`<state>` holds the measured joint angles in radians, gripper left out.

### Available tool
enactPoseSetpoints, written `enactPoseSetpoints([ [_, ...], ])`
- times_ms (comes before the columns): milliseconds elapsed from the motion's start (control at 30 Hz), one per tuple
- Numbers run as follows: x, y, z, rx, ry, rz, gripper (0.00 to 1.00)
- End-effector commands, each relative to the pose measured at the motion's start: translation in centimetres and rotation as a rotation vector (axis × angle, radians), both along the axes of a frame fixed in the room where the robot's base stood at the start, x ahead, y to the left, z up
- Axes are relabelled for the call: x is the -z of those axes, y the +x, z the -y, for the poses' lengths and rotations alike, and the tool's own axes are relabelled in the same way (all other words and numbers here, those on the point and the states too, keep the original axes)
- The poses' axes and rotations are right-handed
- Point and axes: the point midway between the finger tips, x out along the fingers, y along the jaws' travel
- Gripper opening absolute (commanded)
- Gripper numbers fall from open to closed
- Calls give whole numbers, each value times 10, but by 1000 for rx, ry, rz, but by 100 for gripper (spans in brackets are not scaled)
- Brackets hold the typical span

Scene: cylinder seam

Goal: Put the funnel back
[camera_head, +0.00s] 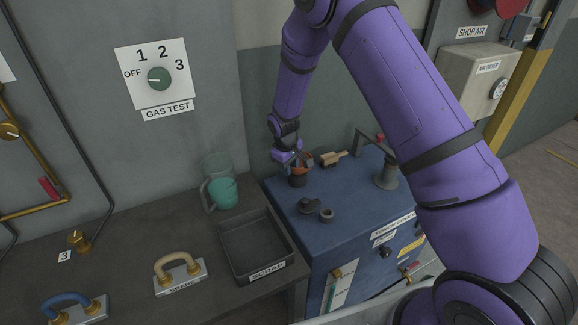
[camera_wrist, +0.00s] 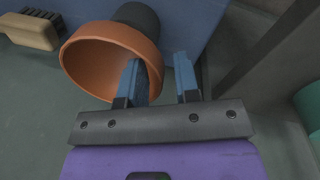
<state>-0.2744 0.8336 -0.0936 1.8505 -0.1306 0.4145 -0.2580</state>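The orange funnel (camera_wrist: 100,52) is in the wrist view, its wide mouth facing the camera and a dark round part (camera_wrist: 138,18) behind it. In the head view the funnel (camera_head: 303,159) is small, above a dark cylinder (camera_head: 298,180) at the back left of the blue cabinet top. My gripper (camera_wrist: 160,75) is at its rim, one finger inside the mouth and the other outside. A gap shows between the outer finger and the wall, so the gripper looks open. In the head view my gripper (camera_head: 292,160) partly hides the funnel.
A dark cap (camera_head: 309,206) and a ring (camera_head: 326,214) sit nearer the front. A grey spout (camera_head: 386,172) stands to the right. Left are the scrap tray (camera_head: 262,272) and a teal jug (camera_head: 223,192).

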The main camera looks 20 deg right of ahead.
Motion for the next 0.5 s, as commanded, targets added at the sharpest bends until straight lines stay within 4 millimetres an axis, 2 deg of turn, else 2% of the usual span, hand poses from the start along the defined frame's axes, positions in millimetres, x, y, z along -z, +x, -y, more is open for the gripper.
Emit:
enactPoseSetpoints([
  [167,-4,0,0,0,1,1,30],
  [267,-15,0,-1,0,1,3,30],
  [500,-61,-3,-6,-1,1,4,30],
])
